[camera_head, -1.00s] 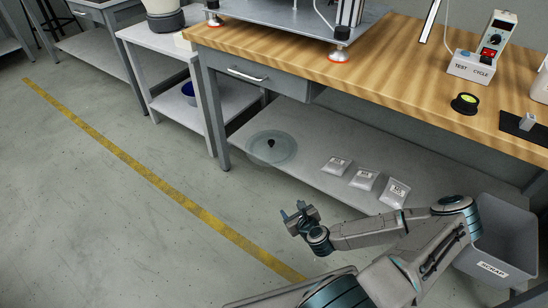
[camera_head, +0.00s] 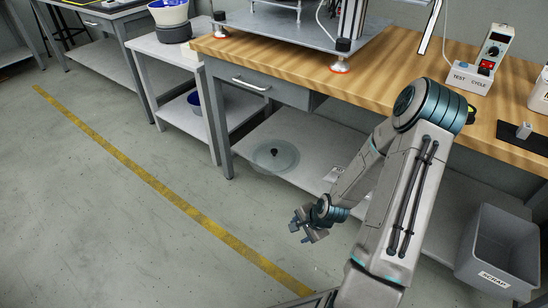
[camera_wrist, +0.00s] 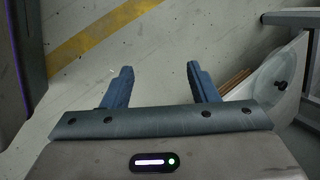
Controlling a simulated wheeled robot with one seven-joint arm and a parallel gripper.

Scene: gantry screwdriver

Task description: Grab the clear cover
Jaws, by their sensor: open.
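The clear cover (camera_head: 275,155) is a round, see-through disc with a dark knob at its middle. It lies on the grey lower shelf (camera_head: 305,130) under the wooden workbench. In the wrist view the cover (camera_wrist: 279,77) shows at the right edge, beyond the right finger. My gripper (camera_head: 305,228) is open and empty, in front of the shelf and below and right of the cover in the head view. In the wrist view the two blue fingers of my gripper (camera_wrist: 160,83) are spread apart over bare floor.
A grey scrap bin (camera_head: 500,250) stands on the right below the bench. The wooden bench top (camera_head: 390,85) and its drawer (camera_head: 240,83) overhang the shelf. A bench leg (camera_head: 219,130) stands left of the cover. My arm hides part of the shelf. The floor in front is clear.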

